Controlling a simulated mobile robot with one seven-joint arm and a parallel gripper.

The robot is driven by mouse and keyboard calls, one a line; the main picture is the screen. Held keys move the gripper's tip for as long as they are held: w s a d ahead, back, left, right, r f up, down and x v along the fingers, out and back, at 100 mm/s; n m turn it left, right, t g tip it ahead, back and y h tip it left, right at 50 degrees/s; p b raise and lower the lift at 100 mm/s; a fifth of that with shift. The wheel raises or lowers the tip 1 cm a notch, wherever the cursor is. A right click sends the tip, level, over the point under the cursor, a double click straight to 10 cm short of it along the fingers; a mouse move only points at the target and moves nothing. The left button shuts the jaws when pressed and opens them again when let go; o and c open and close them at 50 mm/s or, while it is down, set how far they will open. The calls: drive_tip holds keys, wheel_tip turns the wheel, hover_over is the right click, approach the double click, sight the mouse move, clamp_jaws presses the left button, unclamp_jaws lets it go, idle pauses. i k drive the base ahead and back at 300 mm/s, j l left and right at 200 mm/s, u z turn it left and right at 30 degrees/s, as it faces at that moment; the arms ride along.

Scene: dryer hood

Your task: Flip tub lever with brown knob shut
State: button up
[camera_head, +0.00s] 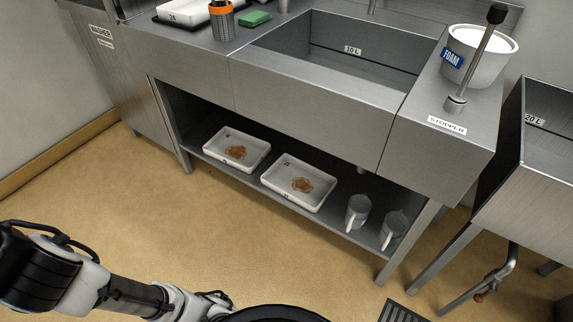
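A steel tub (548,140) marked 20 L stands on legs at the right, cut off by the picture edge. A bent drain pipe (511,262) hangs beneath it. A small reddish-brown knob (480,297) shows low on this pipework; the lever itself is too small to make out, so I cannot tell its position. My arm crosses the lower left, far from the knob. My gripper is out of view.
A steel sink (300,87) marked 10 L stands left of the tub. A black-knobbed rod (476,55) labelled STOPPER rises beside a white FOAM bucket (478,58). Trays and jugs sit on the lower shelf. A floor grate (402,312) lies front right. Open floor lies before the sink.

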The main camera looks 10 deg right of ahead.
sight(479, 298)
drive_tip(key=k+z, duration=0.15)
drive_tip(key=z, duration=1.65)
drive_tip(key=k+j, duration=0.15)
drive_tip(key=j, duration=0.15)
drive_tip(key=k+j+z, duration=0.1)
drive_tip(key=j, duration=0.2)
drive_tip(key=i+l, duration=0.25)
drive_tip(key=i, duration=0.15)
